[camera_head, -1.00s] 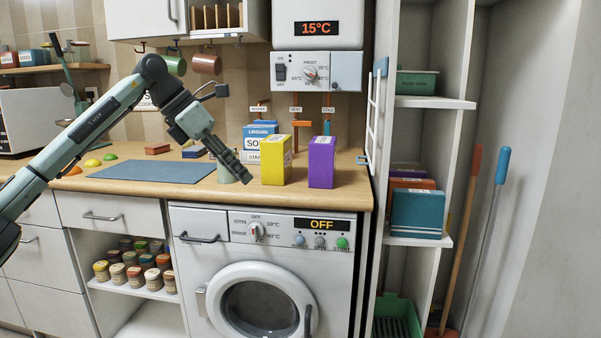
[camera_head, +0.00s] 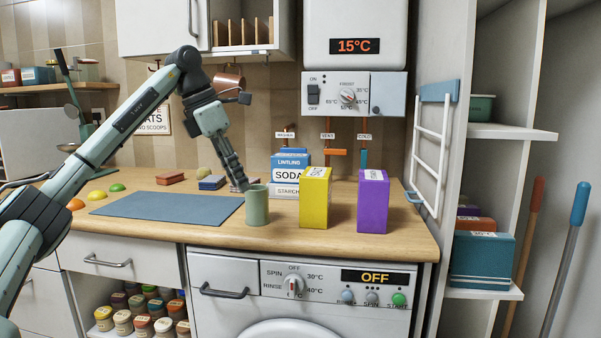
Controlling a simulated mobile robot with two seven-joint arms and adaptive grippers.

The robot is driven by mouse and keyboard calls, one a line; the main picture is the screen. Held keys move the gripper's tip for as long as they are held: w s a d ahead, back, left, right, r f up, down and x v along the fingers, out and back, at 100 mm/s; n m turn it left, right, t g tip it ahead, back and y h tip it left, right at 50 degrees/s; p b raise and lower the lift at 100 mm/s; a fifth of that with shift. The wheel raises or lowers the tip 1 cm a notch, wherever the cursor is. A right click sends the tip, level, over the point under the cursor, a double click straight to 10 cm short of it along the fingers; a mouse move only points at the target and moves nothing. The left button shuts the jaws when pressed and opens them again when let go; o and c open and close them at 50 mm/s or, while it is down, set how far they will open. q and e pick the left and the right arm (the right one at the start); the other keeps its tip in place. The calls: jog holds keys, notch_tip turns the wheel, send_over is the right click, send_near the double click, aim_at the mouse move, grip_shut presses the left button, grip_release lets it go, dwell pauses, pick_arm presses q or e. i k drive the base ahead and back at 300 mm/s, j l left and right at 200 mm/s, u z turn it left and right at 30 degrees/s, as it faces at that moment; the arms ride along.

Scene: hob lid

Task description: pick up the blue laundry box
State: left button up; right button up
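A blue and white box (camera_head: 285,161) labelled LINTLING, SODA and STARCH stands at the back of the wooden counter (camera_head: 330,240). The yellow box (camera_head: 314,200) in front covers part of its right side. I cannot tell whether it is one box or several together. A purple box (camera_head: 372,203) stands right of the yellow one. My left gripper (camera_head: 240,184) points down by the rim of a green cup (camera_head: 257,206), left of the blue and white box and apart from it. Its fingers look close together, but their opening is unclear. My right gripper is not in view.
A blue-grey mat (camera_head: 165,208) lies on the left of the counter. A white rack (camera_head: 432,145) hangs at the right end. Hanging tags (camera_head: 327,137) and the control panel (camera_head: 350,94) are above the boxes. Another blue box (camera_head: 481,262) sits on the right shelf.

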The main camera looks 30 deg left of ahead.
aim_at(287, 168)
jog(key=i+j+z, duration=0.1)
jog(key=j+z, duration=0.25)
jog(key=j, duration=0.7)
jog(key=j+z, duration=0.4)
jog(key=j, duration=0.65)
jog(key=k+j+z, duration=0.1)
jog(key=j+z, duration=0.15)
jog(key=j, duration=0.15)
jog(key=k+j+z, duration=0.1)
jog(key=j+z, duration=0.15)
jog(key=j, duration=0.15)
